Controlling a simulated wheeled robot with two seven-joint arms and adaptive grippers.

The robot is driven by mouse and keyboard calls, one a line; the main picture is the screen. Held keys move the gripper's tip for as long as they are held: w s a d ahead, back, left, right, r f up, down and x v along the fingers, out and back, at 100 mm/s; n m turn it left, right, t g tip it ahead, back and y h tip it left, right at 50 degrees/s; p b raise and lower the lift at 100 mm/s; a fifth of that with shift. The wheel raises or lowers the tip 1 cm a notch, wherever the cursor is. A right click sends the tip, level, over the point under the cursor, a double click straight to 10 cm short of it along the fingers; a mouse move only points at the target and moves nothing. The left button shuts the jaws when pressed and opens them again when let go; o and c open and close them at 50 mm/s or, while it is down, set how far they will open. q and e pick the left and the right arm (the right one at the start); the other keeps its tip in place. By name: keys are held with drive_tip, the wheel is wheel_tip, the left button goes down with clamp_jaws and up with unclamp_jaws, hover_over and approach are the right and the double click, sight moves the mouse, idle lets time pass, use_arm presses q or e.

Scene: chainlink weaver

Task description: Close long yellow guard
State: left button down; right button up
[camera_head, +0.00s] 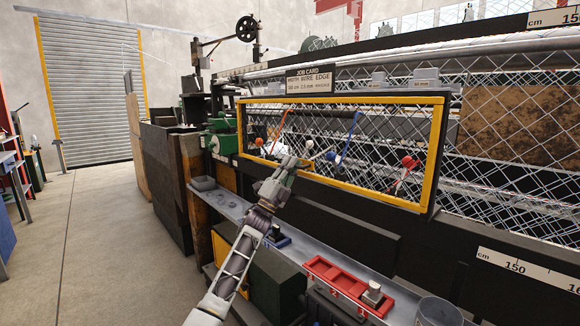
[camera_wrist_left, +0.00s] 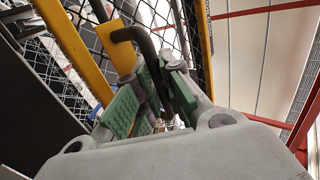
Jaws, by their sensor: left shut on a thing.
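The long yellow guard (camera_head: 345,100) is a wide yellow frame with wire mesh on the front of the machine, below the job card sign. It stands roughly upright. Part of its lower bar is hidden behind my left gripper (camera_head: 293,164). In the left wrist view, a yellow guard bar (camera_wrist_left: 72,50) runs diagonally at the left. My left gripper's green pads (camera_wrist_left: 148,100) are shut on a dark bent handle (camera_wrist_left: 149,48) next to a yellow bracket (camera_wrist_left: 124,36). My right gripper is in neither view.
Levers with orange, blue and red (camera_head: 409,162) parts show behind the mesh. A grey ledge (camera_head: 238,209) runs below the guard, with a red tray (camera_head: 335,278) and a grey bucket (camera_head: 438,312) at the front. Open floor (camera_head: 110,240) lies at the left.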

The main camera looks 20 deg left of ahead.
use_arm(q)
drive_tip(key=c, duration=1.9)
unclamp_jaws()
drive_tip(key=shift+r+y, duration=0.25)
drive_tip(key=shift+y, duration=0.05)
drive_tip(key=o, duration=0.4)
drive_tip(key=shift+w+d+f, duration=0.1)
drive_tip(key=shift+w+f, duration=0.1)
drive_tip(key=shift+w, duration=0.05)
drive_tip(key=shift+s, duration=0.1)
drive_tip(key=shift+f, duration=0.1)
drive_tip(key=shift+v, duration=5.95)
